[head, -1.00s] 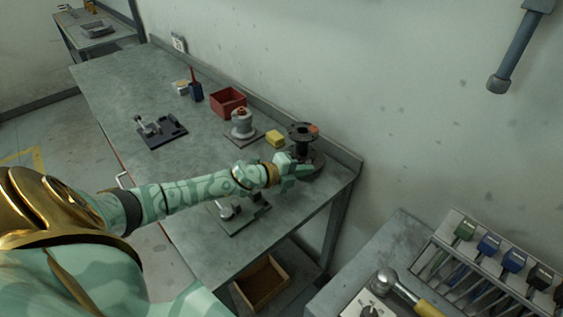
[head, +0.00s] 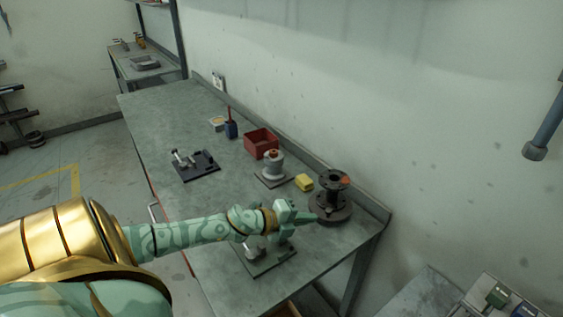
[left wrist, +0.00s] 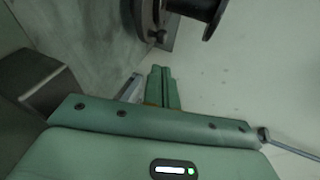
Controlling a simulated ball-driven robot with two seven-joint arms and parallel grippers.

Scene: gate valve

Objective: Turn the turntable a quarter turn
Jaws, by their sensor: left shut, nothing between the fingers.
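The turntable (head: 331,214) is a dark round base near the right end of the bench, carrying a dark flanged spool-shaped part (head: 335,182) with an orange patch on its rim. My left gripper (head: 312,217) is at the turntable's left edge, its fingers shut and empty; whether they touch the rim cannot be told. In the left wrist view the shut fingers (left wrist: 163,84) point up toward part of the turntable (left wrist: 148,18), with a small knob at its edge and a clear gap visible in that picture. My right gripper is not in view.
A yellow block (head: 304,182), a grey part on a plate (head: 273,166) and a red bin (head: 261,142) stand left of the turntable. A dark fixture (head: 196,166) lies further left. Another plate (head: 268,262) is under my left forearm. The wall runs close behind.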

